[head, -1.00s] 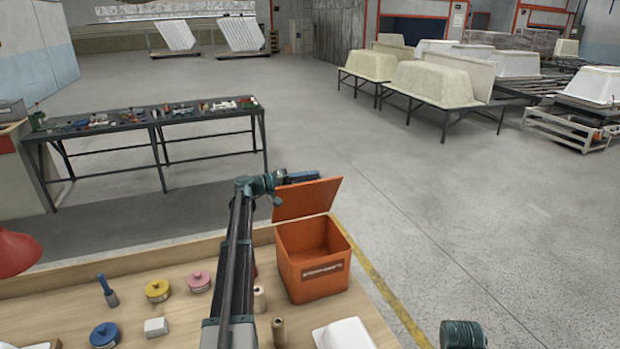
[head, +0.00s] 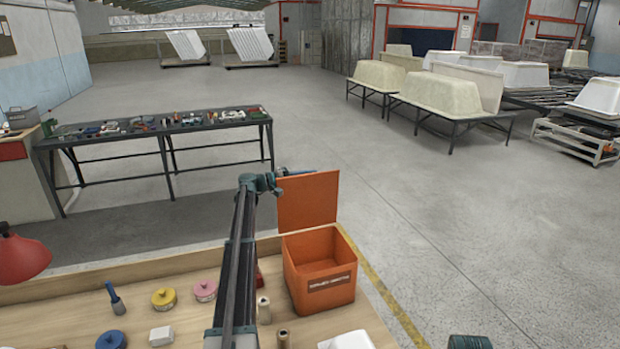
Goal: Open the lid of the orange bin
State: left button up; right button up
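The orange bin (head: 320,290) stands on the wooden bench with a label on its front. Its lid (head: 308,203) is raised at the bin's far edge, and the bin's inside shows. My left arm reaches up from the bottom of the view. My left gripper (head: 298,172) is at the lid's top edge, and its fingers are largely hidden by the lid. I cannot tell whether they are open or shut. My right gripper is not in view; only a dark piece of my own body shows at the bottom right.
On the bench (head: 60,318) are a yellow tin (head: 163,298), a pink tin (head: 204,290), a blue tin (head: 111,340), spools (head: 264,310) and a red lamp (head: 20,258). A tool table (head: 160,126) stands behind.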

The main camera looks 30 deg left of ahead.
pick_arm(q)
jog(key=o, duration=0.4)
jog(key=v, duration=1.3)
jog(key=shift+s+a, duration=0.25)
jog(key=shift+s, duration=0.05)
